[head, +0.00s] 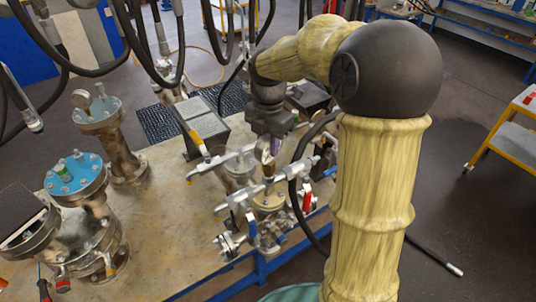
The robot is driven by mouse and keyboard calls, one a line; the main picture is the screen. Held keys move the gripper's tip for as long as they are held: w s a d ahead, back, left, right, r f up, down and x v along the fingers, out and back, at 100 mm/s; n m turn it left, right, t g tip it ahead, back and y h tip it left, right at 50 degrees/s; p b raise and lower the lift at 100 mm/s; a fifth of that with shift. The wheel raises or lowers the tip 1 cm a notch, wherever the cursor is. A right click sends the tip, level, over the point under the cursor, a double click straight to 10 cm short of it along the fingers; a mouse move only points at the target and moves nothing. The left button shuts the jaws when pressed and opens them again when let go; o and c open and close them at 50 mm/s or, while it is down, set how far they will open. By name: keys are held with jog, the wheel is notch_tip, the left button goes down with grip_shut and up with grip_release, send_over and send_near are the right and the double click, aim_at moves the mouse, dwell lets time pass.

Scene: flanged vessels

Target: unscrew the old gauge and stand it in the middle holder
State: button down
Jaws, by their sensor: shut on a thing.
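My gripper (271,138) points down over the piping at the middle of the head view, its jaws shut on the gauge. The gauge (268,156) is small and pale, seen nearly edge-on just below the jaws, with a brass-coloured part under it. It is above a flanged vessel (268,201) with silver pipes and valves around it. Whether its thread is still engaged cannot be told. No holder can be made out clearly, so I cannot say which is the middle one.
Blue-topped flanged vessels (77,175) stand on the left of the worn bench (165,235). A dark box with a grey top (207,128) stands behind the piping. Black hoses hang above. A red-handled valve (307,199) is at the right. The bench's front middle is clear.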

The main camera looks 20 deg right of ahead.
jog(key=shift+r, duration=0.15)
jog(key=shift+r+p, duration=1.05)
jog(key=shift+p, duration=0.1)
jog(key=shift+r+p, duration=1.95)
jog(key=shift+p, duration=0.15)
